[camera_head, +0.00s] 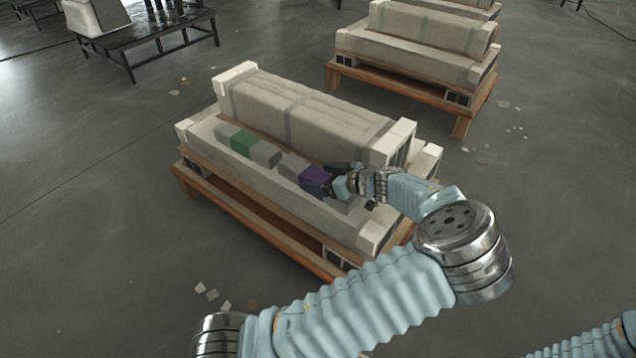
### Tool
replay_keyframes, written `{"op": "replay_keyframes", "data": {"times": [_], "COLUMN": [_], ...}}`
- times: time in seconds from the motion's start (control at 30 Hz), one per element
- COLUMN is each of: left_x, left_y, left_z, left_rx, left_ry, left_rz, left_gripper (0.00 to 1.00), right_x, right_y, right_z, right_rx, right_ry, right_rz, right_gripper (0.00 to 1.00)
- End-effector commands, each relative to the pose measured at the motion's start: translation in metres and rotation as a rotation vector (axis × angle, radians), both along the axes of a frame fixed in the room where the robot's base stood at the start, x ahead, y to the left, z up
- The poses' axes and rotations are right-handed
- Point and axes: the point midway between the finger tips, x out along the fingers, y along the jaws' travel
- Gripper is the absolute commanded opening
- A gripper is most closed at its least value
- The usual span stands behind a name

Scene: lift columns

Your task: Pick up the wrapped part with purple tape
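The wrapped part with purple tape (312,177) is a grey wrapped bundle with a purple band around its middle. It lies on the front ledge of the near wrapped stack, toward the right. My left gripper (328,183) is right at the purple band, on its right side, with dark fingers over or against it. The fingers and wrist hide part of the bundle's right half, and I cannot tell whether they are closed on it. My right gripper is out of view; only a piece of my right arm shows at the bottom right corner.
A similar part with green tape (242,144) lies to the left on the same ledge. A long wrapped column (300,105) rises behind both. The stack rests on an orange-brown wooden pallet (250,205). Another stack (415,45) stands behind, and a dark table (135,40) stands back left.

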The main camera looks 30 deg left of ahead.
Motion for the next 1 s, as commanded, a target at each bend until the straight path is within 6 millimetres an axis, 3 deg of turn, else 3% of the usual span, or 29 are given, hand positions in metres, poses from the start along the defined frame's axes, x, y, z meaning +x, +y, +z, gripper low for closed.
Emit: {"op": "replay_keyframes", "data": {"times": [0.07,0.4,0.47,0.5,0.77,1.0], "left_x": [0.000,0.000,0.000,0.000,0.000,-0.002], "left_y": [0.000,0.000,0.000,0.000,0.000,0.000], "left_z": [0.000,0.000,0.001,0.001,0.005,0.037], "left_rx": [0.000,0.000,0.001,0.001,0.001,0.000], "left_ry": [0.000,0.000,0.000,0.000,0.000,-0.002], "left_rz": [0.000,0.000,0.000,0.000,0.000,0.001], "left_gripper": [0.73,0.21,0.16,0.08,0.07,0.07], "right_x": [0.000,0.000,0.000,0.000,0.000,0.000], "right_y": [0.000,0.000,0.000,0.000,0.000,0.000], "right_z": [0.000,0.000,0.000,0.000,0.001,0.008], "right_rx": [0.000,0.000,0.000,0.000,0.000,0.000], "right_ry": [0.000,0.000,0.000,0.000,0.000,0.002], "right_rz": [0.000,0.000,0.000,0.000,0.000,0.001], "right_gripper": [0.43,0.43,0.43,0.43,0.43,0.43]}}
